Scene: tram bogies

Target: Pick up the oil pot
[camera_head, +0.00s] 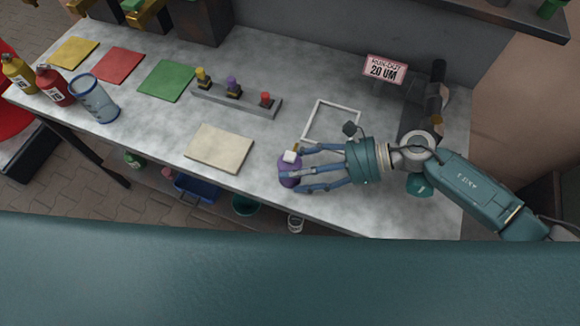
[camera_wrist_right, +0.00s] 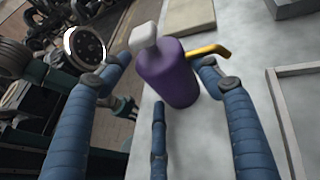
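The oil pot is a purple bottle with a white cap and a yellow-orange spout; it stands near the front edge of the grey workbench (camera_head: 330,183). In the head view the oil pot (camera_head: 287,178) is partly covered by the fingers of my right gripper (camera_head: 293,170). In the right wrist view the oil pot (camera_wrist_right: 168,78) is between the spread blue fingers of that gripper (camera_wrist_right: 163,72), with a visible gap to the left finger. The right fingertip is close to the pot by the spout; contact is unclear. My left gripper is not seen.
A beige mat (camera_head: 220,148) lies left of the pot, and a white square frame (camera_head: 331,122) behind it. A holder with several coloured-top items (camera_head: 235,97) stands farther back. A small sign (camera_head: 385,69) and a dark tool (camera_head: 428,112) are at right. Bins sit below the bench edge.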

